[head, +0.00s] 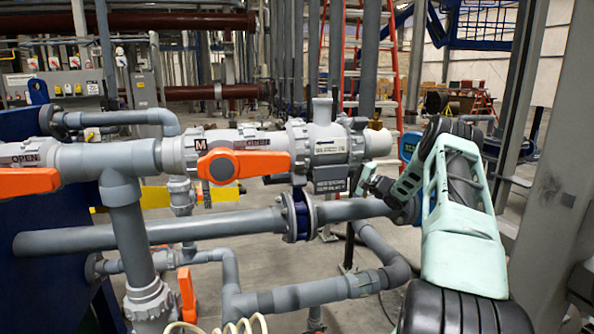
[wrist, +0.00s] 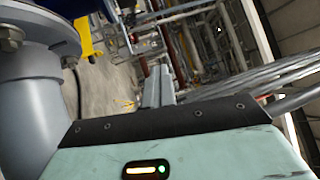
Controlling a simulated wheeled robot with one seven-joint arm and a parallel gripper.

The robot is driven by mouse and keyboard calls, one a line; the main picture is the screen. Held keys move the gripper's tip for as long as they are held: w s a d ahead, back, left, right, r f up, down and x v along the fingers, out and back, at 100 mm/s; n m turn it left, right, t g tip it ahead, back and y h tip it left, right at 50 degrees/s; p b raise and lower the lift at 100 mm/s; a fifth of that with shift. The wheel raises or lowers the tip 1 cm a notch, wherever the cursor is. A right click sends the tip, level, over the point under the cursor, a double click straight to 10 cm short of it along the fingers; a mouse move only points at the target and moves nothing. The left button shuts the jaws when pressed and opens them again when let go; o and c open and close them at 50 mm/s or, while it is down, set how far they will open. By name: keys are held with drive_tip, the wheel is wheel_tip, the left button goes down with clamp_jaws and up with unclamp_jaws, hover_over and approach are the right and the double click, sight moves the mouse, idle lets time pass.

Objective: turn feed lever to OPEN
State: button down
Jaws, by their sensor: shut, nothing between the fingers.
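An orange lever (head: 244,165) lies horizontally along a grey valve body (head: 325,150) in the middle of the head view. A second orange lever (head: 28,183) lies horizontally at the left edge, under an OPEN label (head: 30,158). The frames do not clearly mark which one is the feed lever. My gripper (head: 366,180) is shut and empty, just right of the valve body and apart from both levers. In the wrist view, the grey fingers (wrist: 158,87) point away from the mint housing, with no lever between them.
Grey pipes run across the front, including a flanged pipe (head: 160,235) below the levers. Another orange lever (head: 187,294) hangs lower down. A grey steel column (head: 560,160) stands right of my arm. In the wrist view a thick grey pipe (wrist: 30,110) is close on the left.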

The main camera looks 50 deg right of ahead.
drive_tip(key=shift+w+d+b, duration=0.3)
drive_tip(key=shift+w+d, duration=0.45)
drive_tip(key=shift+d, duration=0.05)
drive_tip(key=shift+w+d+b, duration=0.35)
drive_tip(key=shift+w+d, duration=0.2)
drive_tip(key=shift+w, duration=0.25)
drive_tip(key=shift+w+d+b, duration=0.35)
drive_tip(key=shift+w+d, duration=0.15)
drive_tip(key=shift+w, duration=0.3)
drive_tip(key=c, duration=1)
unclamp_jaws()
drive_tip(key=a+p+v, duration=0.1)
drive_tip(key=v, duration=0.8)
drive_tip(key=shift+d, duration=0.45)
